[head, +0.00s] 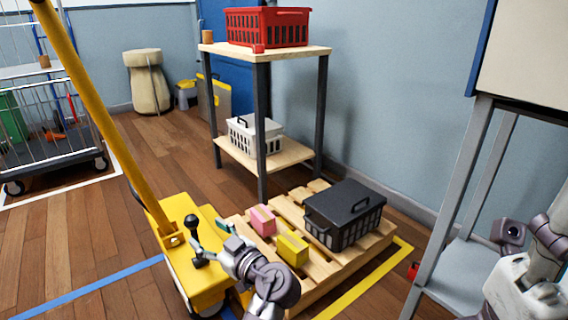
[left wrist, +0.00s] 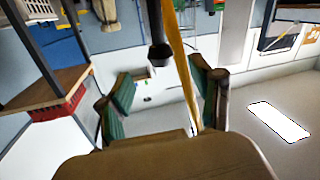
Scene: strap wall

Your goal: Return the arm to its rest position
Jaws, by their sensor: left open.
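My left arm comes in at the bottom middle of the head view. Its gripper (head: 211,241) is open and empty, over the yellow pallet truck (head: 183,255). In the left wrist view the two green-padded fingers (left wrist: 162,82) stand apart with nothing between the pads. The truck's yellow handle pole (left wrist: 181,60) runs behind them, seemingly apart from them. Parts of my right arm (head: 530,275) show at the lower right of the head view, in front of a grey stand; its jaws cannot be made out.
A wooden pallet (head: 318,270) holds a black crate (head: 345,212), a pink box (head: 263,220) and a yellow box (head: 292,249). Behind it a shelf (head: 225,147) carries a red crate (head: 268,27) and a white crate (head: 255,135). A grey stand (head: 462,270) is at right.

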